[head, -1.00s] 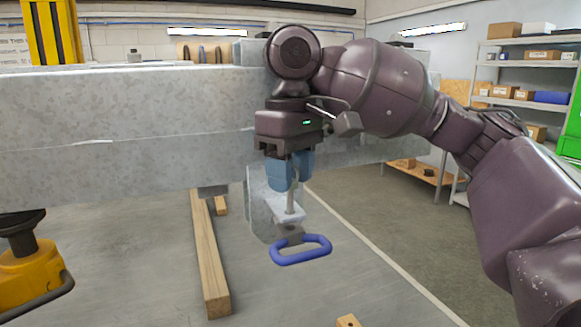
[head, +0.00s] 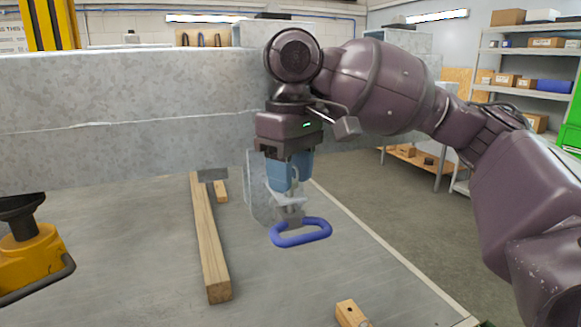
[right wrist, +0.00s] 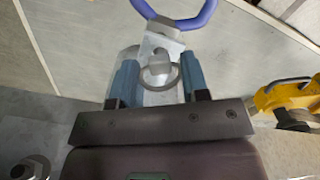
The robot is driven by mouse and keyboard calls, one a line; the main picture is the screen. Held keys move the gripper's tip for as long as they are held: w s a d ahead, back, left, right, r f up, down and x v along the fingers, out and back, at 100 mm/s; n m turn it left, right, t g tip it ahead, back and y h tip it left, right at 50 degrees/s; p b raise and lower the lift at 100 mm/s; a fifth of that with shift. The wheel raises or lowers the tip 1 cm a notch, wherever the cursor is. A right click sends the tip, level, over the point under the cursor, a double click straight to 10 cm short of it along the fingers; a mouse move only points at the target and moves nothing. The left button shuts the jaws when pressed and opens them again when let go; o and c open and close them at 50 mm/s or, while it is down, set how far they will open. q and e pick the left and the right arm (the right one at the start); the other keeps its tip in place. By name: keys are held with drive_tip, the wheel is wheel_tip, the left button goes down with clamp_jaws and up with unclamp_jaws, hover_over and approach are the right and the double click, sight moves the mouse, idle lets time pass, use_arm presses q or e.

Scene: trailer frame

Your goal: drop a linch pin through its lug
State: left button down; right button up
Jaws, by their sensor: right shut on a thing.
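My right gripper (head: 288,185) points down beside the galvanised trailer beam, its blue fingers shut on the linch pin. In the right wrist view the pin (right wrist: 160,70) shows as a grey head and ring between the fingers. Directly under it is the pale metal lug (head: 288,200), which also shows in the right wrist view (right wrist: 163,42). The fingertips are close above the lug. The pin's lower end is hidden, so I cannot tell how deep it sits in the hole. A blue loop handle (head: 300,233) sticks out just below the lug. My left gripper is out of view.
The trailer beam (head: 120,120) runs across behind the gripper. A long wooden batten (head: 208,240) and a small wood block (head: 350,313) lie on the grey surface. A yellow part with a black top (head: 30,260) stands at left. Shelves (head: 530,85) stand back right.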

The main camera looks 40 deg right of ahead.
drive_tip(key=shift+f, duration=0.3)
drive_tip(key=o, duration=1)
drive_tip(key=shift+o, duration=0.2)
wheel_tip(320, 180, up, 9)
drive_tip(key=shift+f, duration=0.1)
drive_tip(key=shift+r+p, duration=0.45)
drive_tip(key=shift+r, duration=0.55)
